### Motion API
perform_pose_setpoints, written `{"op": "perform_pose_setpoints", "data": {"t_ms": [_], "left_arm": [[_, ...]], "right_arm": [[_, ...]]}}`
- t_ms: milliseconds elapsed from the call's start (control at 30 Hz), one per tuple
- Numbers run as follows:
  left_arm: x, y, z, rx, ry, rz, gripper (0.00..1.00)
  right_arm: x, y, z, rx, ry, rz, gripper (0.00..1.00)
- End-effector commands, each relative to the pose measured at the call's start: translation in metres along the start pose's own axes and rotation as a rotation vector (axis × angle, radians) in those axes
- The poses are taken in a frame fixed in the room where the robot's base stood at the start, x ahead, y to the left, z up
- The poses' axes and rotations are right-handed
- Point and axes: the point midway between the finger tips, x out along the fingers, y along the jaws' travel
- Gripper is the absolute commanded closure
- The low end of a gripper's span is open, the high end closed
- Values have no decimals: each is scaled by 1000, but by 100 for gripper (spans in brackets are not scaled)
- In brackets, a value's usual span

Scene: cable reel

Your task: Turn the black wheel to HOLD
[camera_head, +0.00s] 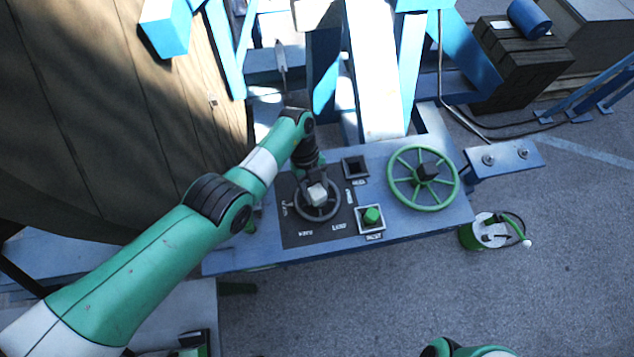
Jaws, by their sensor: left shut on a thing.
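The black wheel (333,211) is a small dark handwheel on a dark plate (292,232) at the left of the blue panel. White labels stand around it; they are too small and turned to read surely, so I cannot tell which one it points to. My left gripper (317,186) reaches down over the wheel and is shut on it near its middle. A pale block shows at the wheel's middle, and the fingers hide part of the wheel. My right gripper is out of view; only a bit of green and white arm shows at the bottom edge.
A larger green spoked wheel (441,203) is at the panel's right. A green button (371,215) and a dark square socket (355,168) lie between the wheels. Blue frame beams (375,70) rise behind, and a large wooden reel (120,110) fills the left.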

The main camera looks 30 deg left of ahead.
Motion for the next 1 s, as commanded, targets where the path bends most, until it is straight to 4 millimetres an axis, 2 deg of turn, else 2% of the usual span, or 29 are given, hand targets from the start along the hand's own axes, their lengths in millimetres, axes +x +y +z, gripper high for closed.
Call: {"op": "perform_pose_setpoints", "data": {"t_ms": [533, 567, 600, 700, 733, 1000], "left_arm": [[0, 0, 0, 32, -1, 13, 100], [0, 0, 0, 32, -1, 13, 43], [0, 0, 0, 33, -1, 13, 36], [0, 0, 0, 31, -1, 12, 18], [0, 0, 0, 30, -1, 12, 15], [-1, 0, 0, 28, -1, 11, 15]], "right_arm": [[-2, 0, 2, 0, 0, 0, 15], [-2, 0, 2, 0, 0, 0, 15], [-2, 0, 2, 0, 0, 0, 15], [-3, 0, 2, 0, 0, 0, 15], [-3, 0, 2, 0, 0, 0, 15], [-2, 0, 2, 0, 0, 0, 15]]}}
